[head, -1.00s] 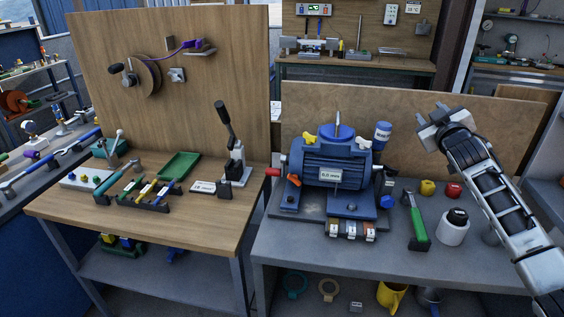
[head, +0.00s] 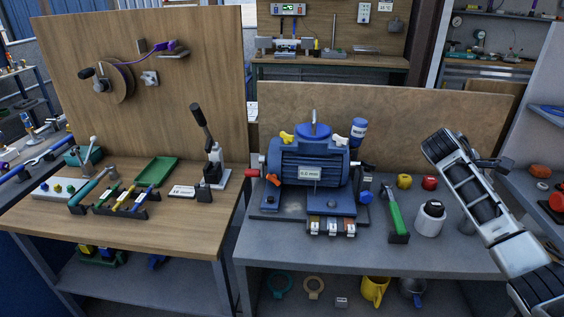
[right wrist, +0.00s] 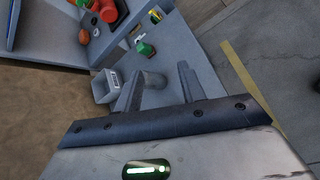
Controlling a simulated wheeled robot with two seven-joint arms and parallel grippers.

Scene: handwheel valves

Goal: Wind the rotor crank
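A blue motor (head: 310,165) with a white label stands on the right grey bench. A short red-tipped part (head: 254,172) sticks out at its left side; I cannot tell whether this is the rotor crank. A wheel with a black-knobbed crank handle (head: 112,82) is on the left upright wooden board. In the head view my right arm reaches up at the right, and its gripper cannot be made out. In the right wrist view my right gripper (right wrist: 160,88) has its fingers apart, with nothing held between them. My left gripper is in neither view.
A green-handled tool (head: 396,215), white jar (head: 430,218), yellow piece (head: 404,181) and red piece (head: 430,183) are right of the motor. The left wooden bench holds a lever press (head: 208,150) and green tray (head: 156,171). A side shelf holds a red part (head: 557,202).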

